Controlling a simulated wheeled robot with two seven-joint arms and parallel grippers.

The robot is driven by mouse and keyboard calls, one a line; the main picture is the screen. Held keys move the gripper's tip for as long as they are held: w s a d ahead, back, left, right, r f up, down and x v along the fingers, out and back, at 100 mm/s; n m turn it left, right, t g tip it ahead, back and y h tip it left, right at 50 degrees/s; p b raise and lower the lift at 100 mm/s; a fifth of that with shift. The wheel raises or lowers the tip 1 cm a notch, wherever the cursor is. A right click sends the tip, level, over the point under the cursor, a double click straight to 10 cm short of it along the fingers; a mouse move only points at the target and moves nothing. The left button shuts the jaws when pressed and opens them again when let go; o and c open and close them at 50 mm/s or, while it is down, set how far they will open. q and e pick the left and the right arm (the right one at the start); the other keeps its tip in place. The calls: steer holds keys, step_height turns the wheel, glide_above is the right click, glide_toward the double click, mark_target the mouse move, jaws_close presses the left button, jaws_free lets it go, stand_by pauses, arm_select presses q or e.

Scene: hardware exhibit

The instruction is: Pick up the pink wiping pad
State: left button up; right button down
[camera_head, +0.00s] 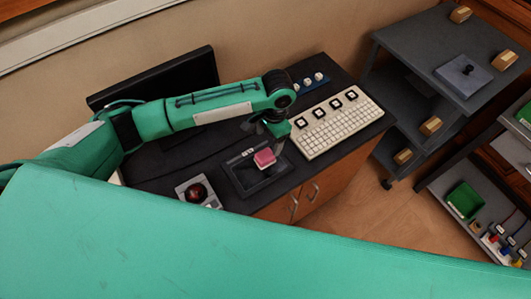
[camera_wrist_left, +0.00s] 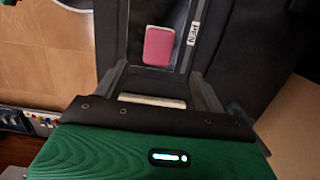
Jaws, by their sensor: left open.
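The pink wiping pad (camera_head: 265,157) lies in a dark shallow tray (camera_head: 243,183) on the black desk top. In the left wrist view the pad (camera_wrist_left: 158,45) lies just beyond my fingertips, roughly centred between them. My left gripper (camera_head: 274,143) is directly over the tray, close to the pad; the wrist view shows its two fingers (camera_wrist_left: 160,76) spread with nothing between them. Whether the fingers touch the pad, I cannot tell. My right gripper is not in view.
A white keyboard (camera_head: 343,125) lies right of the tray. A box with a red button (camera_head: 196,192) stands to its left. A black monitor (camera_head: 160,88) stands behind. A grey shelf cart (camera_head: 420,50) with wooden blocks is to the right, with open floor (camera_head: 385,205) before it.

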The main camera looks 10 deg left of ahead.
mark_target(265, 155)
arm_select(q)
step_height(265, 155, down, 3)
steer(key=shift+w+a, duration=0.1)
steer(key=shift+a, duration=0.05)
steer(key=shift+s+a+f+p, duration=0.1)
steer(key=shift+s+f+p, duration=0.2)
steer(key=shift+f+p, duration=0.4)
steer(key=f, duration=0.1)
steer(key=s+f+p, duration=0.1)
steer(key=shift+a+f, duration=0.15)
steer(key=shift+f, duration=1.1)
steer(key=c, duration=1.1)
steer(key=shift+c, duration=0.2)
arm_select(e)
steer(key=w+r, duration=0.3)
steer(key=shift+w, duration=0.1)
